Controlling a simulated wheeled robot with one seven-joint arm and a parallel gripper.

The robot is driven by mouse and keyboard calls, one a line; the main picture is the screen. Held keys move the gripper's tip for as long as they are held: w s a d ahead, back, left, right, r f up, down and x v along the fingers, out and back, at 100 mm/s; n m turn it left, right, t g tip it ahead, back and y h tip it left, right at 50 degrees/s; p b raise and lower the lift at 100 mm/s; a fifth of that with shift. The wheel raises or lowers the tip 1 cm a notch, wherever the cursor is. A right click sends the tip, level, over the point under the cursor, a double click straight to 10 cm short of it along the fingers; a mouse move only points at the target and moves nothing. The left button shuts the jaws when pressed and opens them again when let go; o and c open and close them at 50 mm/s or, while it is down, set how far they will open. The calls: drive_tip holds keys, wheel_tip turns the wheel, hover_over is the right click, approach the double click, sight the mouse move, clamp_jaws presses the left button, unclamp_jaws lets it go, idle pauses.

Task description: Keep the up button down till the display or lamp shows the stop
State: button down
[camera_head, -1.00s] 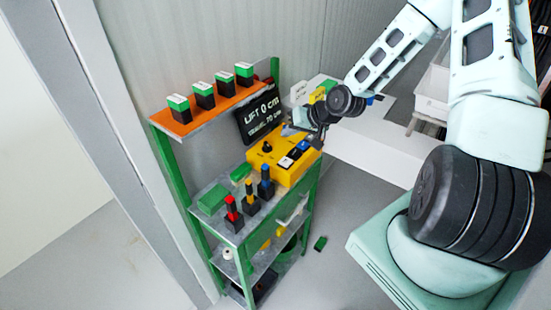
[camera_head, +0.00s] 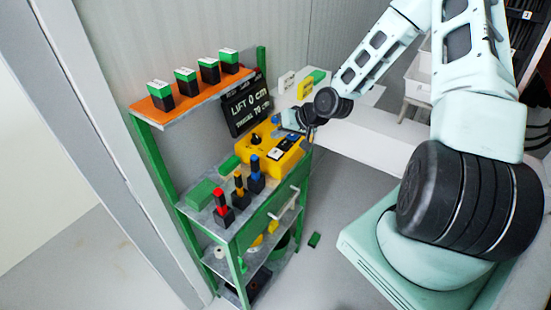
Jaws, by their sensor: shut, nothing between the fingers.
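A yellow control box (camera_head: 281,163) stands on the green shelf unit's middle level. Its face carries a black knob (camera_head: 255,139) and a row of white, black and blue buttons (camera_head: 285,146); their labels are too small to read, so I cannot tell which is up. A black display (camera_head: 247,107) behind it reads "LIFT 0 cm", with a smaller second line ending in "70 cm". My gripper (camera_head: 299,126) is shut and empty over the box's back right part, close to the buttons. Whether it touches one is hidden. No lit lamp is visible.
Several green-and-black blocks (camera_head: 184,80) stand on the orange top shelf. Red, yellow and blue pieces on black bases (camera_head: 239,192) stand in front of the box, beside green blocks (camera_head: 200,194).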

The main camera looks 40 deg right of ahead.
sight(279, 153)
drive_tip(key=shift+f+b, duration=1)
drive_tip(key=shift+f, duration=0.95)
drive_tip(key=shift+f, duration=0.1)
idle(0.4)
drive_tip(key=shift+f, duration=0.3)
